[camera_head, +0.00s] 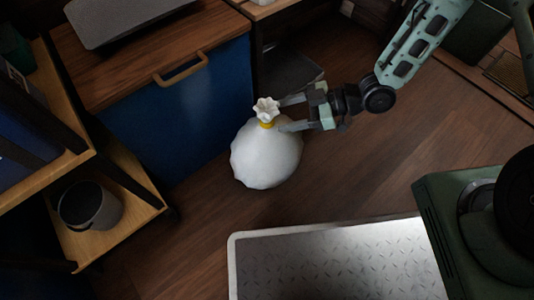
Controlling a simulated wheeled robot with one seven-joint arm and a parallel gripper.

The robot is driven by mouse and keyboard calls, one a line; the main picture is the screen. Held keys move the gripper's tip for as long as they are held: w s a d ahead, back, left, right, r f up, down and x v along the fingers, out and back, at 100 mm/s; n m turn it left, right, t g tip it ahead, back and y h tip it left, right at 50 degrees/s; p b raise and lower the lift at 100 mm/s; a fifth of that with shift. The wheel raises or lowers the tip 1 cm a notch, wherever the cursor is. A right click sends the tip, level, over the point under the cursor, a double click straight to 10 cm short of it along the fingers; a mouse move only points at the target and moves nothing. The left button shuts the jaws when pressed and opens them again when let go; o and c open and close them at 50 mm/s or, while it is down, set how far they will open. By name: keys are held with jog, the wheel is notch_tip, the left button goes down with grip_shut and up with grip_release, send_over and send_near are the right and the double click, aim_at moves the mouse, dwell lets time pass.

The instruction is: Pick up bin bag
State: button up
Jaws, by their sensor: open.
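The bin bag (266,158) is a full white sack standing on the wooden floor in front of a blue cabinet. Its gathered top is tied with a yellow band and flares out above it. My gripper (282,114) reaches in from the right at the height of the tied neck. Its fingers are apart, one behind and one in front of the right side of the neck. I cannot tell whether either finger touches the bag.
The blue cabinet (180,112) with a wooden top stands behind the bag. A wooden shelf unit (110,232) with a grey pot (90,206) is at the left. A grey metal plate (330,268) is at the front. Floor right of the bag is clear.

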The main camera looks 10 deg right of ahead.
aim_at(260, 127)
jog(key=x, duration=0.2)
jog(key=shift+a+f+b, duration=0.15)
jog(key=shift+a+b, duration=0.05)
jog(key=shift+b, duration=0.2)
jog(key=b+x, duration=0.4)
jog(key=shift+a+f, duration=0.15)
jog(key=shift+a, duration=0.4)
grip_shut()
